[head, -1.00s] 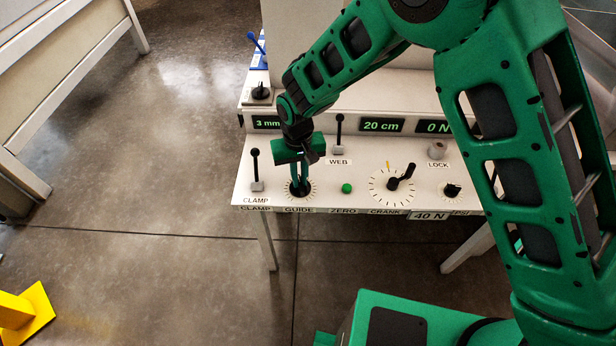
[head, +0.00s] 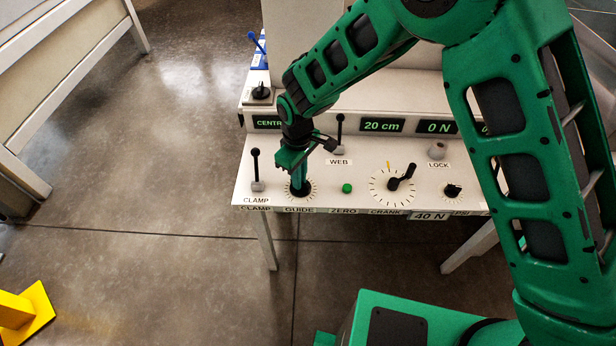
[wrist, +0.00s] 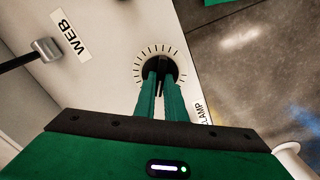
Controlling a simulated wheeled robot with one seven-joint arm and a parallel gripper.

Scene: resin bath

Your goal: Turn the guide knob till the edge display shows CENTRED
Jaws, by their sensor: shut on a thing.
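The guide knob (head: 300,189) is a black knob inside a ring of tick marks at the front of the white panel (head: 328,180), above the GUIDE label. My gripper (head: 298,186) points down and is shut on the knob. In the wrist view both green fingers of my gripper (wrist: 161,82) close on the black guide knob (wrist: 159,68).
The clamp lever (head: 256,170) stands left of the knob and the web lever (head: 339,133) behind it to the right. A green zero button (head: 347,188) and the crank (head: 394,184) are to the right. Other displays read 20 cm and 0 N.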

